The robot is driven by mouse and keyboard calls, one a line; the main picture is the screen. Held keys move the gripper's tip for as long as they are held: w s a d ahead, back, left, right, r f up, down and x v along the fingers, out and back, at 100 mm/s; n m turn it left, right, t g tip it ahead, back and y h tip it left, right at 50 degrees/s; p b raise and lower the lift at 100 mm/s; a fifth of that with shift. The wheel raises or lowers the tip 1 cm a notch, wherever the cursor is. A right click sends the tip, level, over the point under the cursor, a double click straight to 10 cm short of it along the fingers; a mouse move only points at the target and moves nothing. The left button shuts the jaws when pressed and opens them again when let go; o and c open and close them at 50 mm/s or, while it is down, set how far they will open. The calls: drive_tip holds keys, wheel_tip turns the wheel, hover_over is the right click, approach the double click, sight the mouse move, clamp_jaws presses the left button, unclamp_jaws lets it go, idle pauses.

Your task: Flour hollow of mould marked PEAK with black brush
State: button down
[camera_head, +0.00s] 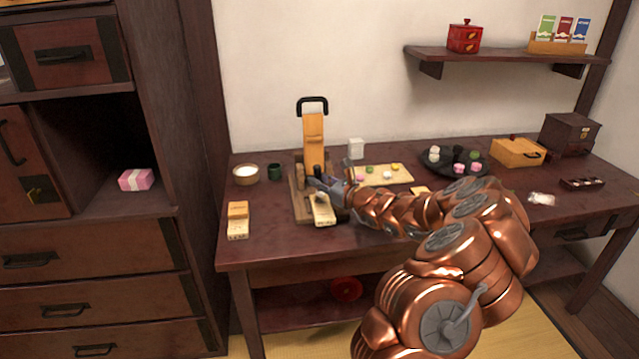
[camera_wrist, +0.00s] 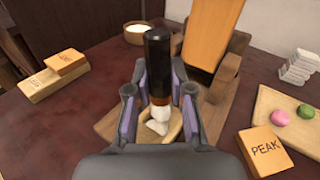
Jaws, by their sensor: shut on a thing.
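My gripper (camera_wrist: 160,100) is shut on the black brush (camera_wrist: 158,60), which stands about upright with its handle up. Its pale bristles (camera_wrist: 160,118) are over or in the hollow of a light wooden mould (camera_wrist: 174,128); I cannot tell whether they touch. That mould sits at the front of the wooden press and also shows in the head view (camera_head: 323,216); its marking is not readable. A wooden block marked PEAK (camera_wrist: 265,150) lies on the table to the right of the press. My gripper (camera_head: 325,187) is above the press's front in the head view.
The press (camera_head: 300,208) has a tall raised orange-wood lever (camera_head: 313,140). A bowl of white powder (camera_head: 246,174) and a dark green cup (camera_head: 274,172) stand behind left. Another two-piece mould (camera_head: 238,220) lies left. A board with sweets (camera_head: 388,178) and a dark plate (camera_head: 440,161) are right.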

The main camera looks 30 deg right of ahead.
sight(319, 167)
drive_tip(key=shift+r+p, duration=1.55)
drive_tip(key=shift+r, duration=1.05)
drive_tip(key=s+a+n+g+y, duration=0.3)
drive_tip(key=a+n+g+y, duration=0.15)
drive_tip(key=a, duration=0.95)
drive_tip(key=s+a+n+g+y, duration=0.2)
drive_tip(key=a+n+g+y, duration=0.3)
drive_tip(key=a, duration=0.9)
wheel_tip(319, 167, up, 4)
drive_tip(key=m+t+y+p, duration=0.1)
drive_tip(key=t+p, duration=0.2)
drive_tip(key=p, duration=0.9)
drive_tip(key=shift+r+p, duration=0.15)
drive_tip(key=shift+p, duration=0.2)
drive_tip(key=shift+d, duration=0.1)
